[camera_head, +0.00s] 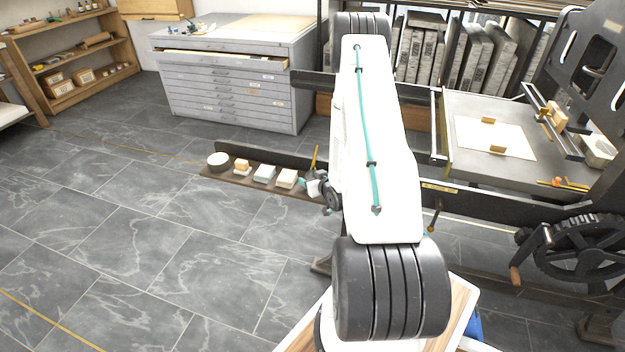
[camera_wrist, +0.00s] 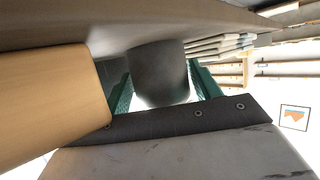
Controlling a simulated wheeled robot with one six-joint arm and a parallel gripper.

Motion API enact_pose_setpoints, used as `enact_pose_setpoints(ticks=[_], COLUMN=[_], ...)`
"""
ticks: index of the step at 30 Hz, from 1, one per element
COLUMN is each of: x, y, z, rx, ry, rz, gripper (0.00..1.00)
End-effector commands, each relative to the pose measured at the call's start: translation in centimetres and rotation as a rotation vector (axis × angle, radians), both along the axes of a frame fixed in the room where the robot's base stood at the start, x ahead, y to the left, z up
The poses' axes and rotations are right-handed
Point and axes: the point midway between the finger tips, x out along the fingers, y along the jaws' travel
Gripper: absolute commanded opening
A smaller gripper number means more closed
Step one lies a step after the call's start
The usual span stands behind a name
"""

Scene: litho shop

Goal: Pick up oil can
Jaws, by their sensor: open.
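In the wrist view a dark grey, rounded body, which looks like the oil can (camera_wrist: 158,75), sits between the two teal fingers of my gripper (camera_wrist: 162,80). The fingers are apart, one on each side of it, and I cannot tell whether either touches it. In the head view my gripper (camera_head: 311,184) shows only partly, at the right part of a low brown shelf, beside my arm. A thin brass-coloured spout (camera_head: 315,157) rises there; the can's body is mostly hidden.
On the shelf (camera_head: 215,171) stand a round pale tub (camera_head: 218,160) and several small blocks, one pale block (camera_head: 287,179) close to my gripper. In the wrist view a tan block (camera_wrist: 50,105) fills the left. A press bed (camera_head: 465,105) lies to the right. Open floor lies left.

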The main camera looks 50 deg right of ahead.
Motion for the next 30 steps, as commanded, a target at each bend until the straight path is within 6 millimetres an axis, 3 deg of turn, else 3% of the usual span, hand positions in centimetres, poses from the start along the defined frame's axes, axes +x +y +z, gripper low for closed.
enact_pose_setpoints(ticks=[3,11,14,15,25,30], x=[1.1,1.3,1.3,1.3,1.3,1.4], y=[-0.3,-0.2,-0.2,-0.2,-0.2,-0.3], z=[-0.4,-0.5,-0.5,-0.5,-0.2,1.2], rx=[-0.001,0.000,0.000,0.000,-0.001,-0.003], ry=[0.000,0.000,0.000,0.000,-0.001,-0.002], rz=[0.004,0.004,0.004,0.004,0.004,0.004], gripper=[0.62,0.62,0.35,0.33,0.33,0.33])
